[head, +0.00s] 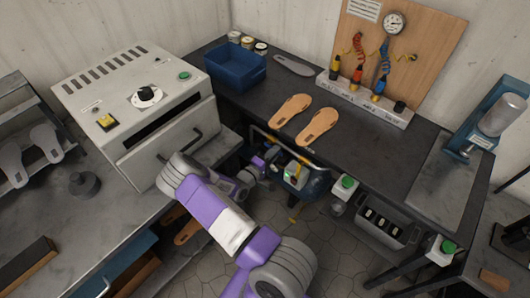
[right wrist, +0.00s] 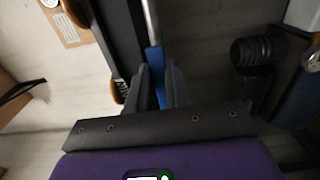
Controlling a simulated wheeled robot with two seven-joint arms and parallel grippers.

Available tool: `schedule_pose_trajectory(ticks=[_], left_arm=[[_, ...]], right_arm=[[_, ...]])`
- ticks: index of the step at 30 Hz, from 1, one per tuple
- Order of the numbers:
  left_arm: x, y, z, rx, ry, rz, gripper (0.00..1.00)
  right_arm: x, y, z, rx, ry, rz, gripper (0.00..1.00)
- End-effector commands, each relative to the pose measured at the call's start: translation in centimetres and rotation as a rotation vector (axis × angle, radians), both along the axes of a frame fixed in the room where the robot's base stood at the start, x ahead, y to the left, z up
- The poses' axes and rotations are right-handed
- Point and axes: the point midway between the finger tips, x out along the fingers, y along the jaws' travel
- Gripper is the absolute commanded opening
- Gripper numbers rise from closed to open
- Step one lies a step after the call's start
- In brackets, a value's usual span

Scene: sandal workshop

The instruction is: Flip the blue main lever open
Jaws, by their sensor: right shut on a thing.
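The blue main lever (right wrist: 155,58) shows in the right wrist view as a blue grip on a pale metal rod. My right gripper (right wrist: 158,85) is shut on this blue grip, with one dark finger on each side of it. In the head view my right arm reaches in from the bottom, and its hand (head: 291,171) is low at the front edge of the dark bench. The lever cannot be made out clearly there, and the fingertips are hard to see. My left gripper is not in view.
The dark bench (head: 365,140) carries two tan soles (head: 305,120), a blue bin (head: 235,68) and a row of coloured air fittings (head: 365,98). A white oven (head: 135,105) stands at left. Green buttons (head: 347,182) stick out along the bench front.

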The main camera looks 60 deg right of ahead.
Motion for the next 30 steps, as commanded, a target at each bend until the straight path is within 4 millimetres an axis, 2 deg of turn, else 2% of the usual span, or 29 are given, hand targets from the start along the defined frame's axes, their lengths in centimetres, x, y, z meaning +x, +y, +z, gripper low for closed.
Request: schedule_pose_trajectory(ticks=[12,13,18,26,30], left_arm=[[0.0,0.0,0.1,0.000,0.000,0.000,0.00],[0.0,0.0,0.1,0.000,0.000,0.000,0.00],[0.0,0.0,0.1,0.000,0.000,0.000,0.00],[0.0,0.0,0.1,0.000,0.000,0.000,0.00],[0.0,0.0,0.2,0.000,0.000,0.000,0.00]], right_arm=[[-0.2,0.0,0.0,0.003,0.015,-0.004,0.00],[-0.2,0.0,0.0,0.003,0.015,-0.004,0.20],[-0.2,0.0,0.0,0.002,0.013,-0.004,0.45],[-0.2,0.0,0.0,0.002,0.010,-0.003,0.45],[0.1,1.0,0.1,0.002,0.010,-0.001,0.45]])
